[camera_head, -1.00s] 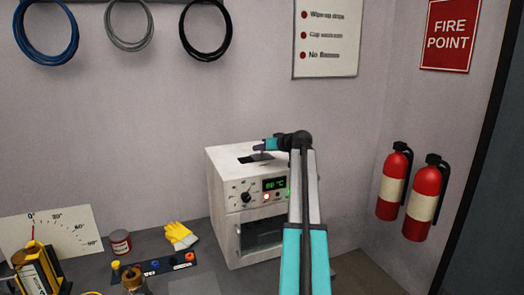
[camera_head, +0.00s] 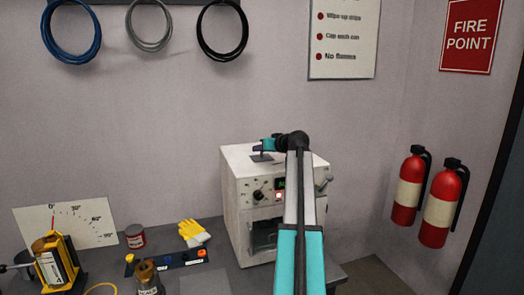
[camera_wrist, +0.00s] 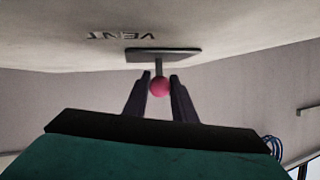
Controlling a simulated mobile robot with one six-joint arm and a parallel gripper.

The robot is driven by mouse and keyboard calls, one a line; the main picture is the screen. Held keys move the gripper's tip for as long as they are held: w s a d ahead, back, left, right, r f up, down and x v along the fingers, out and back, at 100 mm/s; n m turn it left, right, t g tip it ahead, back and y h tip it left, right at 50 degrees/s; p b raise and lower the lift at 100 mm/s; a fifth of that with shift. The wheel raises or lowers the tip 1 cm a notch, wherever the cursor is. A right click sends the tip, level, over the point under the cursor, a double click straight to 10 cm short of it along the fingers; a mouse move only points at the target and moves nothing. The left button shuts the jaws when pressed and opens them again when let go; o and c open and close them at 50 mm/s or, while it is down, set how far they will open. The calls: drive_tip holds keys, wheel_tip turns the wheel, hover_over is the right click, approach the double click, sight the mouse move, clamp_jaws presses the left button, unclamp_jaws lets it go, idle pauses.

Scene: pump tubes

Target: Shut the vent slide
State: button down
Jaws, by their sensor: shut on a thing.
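The vent slide (camera_wrist: 185,53) is a dark plate with a short stem and a red ball knob (camera_wrist: 159,86), beside the upside-down word VENT in the wrist view. It lies on top of the white oven (camera_head: 237,165). My gripper's dark fingers (camera_wrist: 161,90) are shut on the red knob, one on each side. In the head view my gripper (camera_head: 262,148) is above the oven top, over the dark plate, and my arm hides part of the oven front. No open gap shows beside the plate in the wrist view.
Left of the oven on the bench are yellow gloves (camera_head: 192,232), a red tin (camera_head: 135,236), a dark strip with coloured knobs (camera_head: 172,262), a brown bottle (camera_head: 147,278) and a yellow device (camera_head: 54,262). Two fire extinguishers (camera_head: 440,205) hang at right.

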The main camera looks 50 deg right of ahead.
drive_tip(key=c, duration=1.5)
unclamp_jaws()
drive_tip(key=shift+w+a, duration=0.4)
drive_tip(key=shift+a, duration=0.05)
drive_tip(key=shift+o, duration=0.2)
drive_tip(key=shift+s+d, duration=0.15)
drive_tip(key=shift+d, duration=0.1)
drive_tip(key=shift+s, duration=0.15)
drive_tip(key=shift+s+r, duration=0.15)
drive_tip(key=shift+s, duration=0.15)
drive_tip(key=b+v, duration=0.3)
drive_tip(key=v, duration=1)
drive_tip(key=shift+w+r, duration=0.1)
